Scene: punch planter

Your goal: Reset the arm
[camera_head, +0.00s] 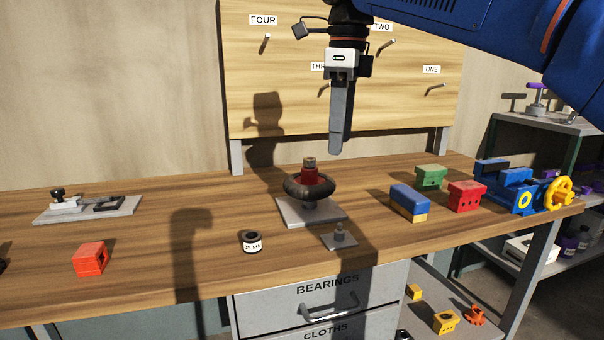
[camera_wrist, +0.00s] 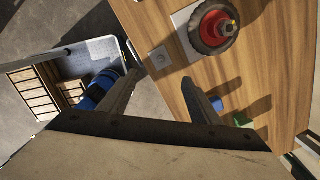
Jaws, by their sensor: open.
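My gripper (camera_head: 340,150) hangs pointing down above the workbench (camera_head: 150,230), in front of the pegboard. In the head view its fingers overlap edge-on. In the wrist view my gripper (camera_wrist: 165,88) shows its two fingers spread apart with nothing between them. Below its tips in the head view is a dark ring on a red hub (camera_head: 310,178), set on a grey plate (camera_head: 290,215). The ring and hub also show at the top of the wrist view (camera_wrist: 215,25). The gripper is apart from them.
The pegboard (camera_head: 290,75) with labelled pegs stands behind. Blue (camera_head: 405,203), green (camera_head: 431,177) and red (camera_head: 466,196) blocks and a blue vise (camera_head: 510,190) are at right. A small labelled ring (camera_head: 252,241) and orange block (camera_head: 91,258) lie at left front. The bench's left middle is clear.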

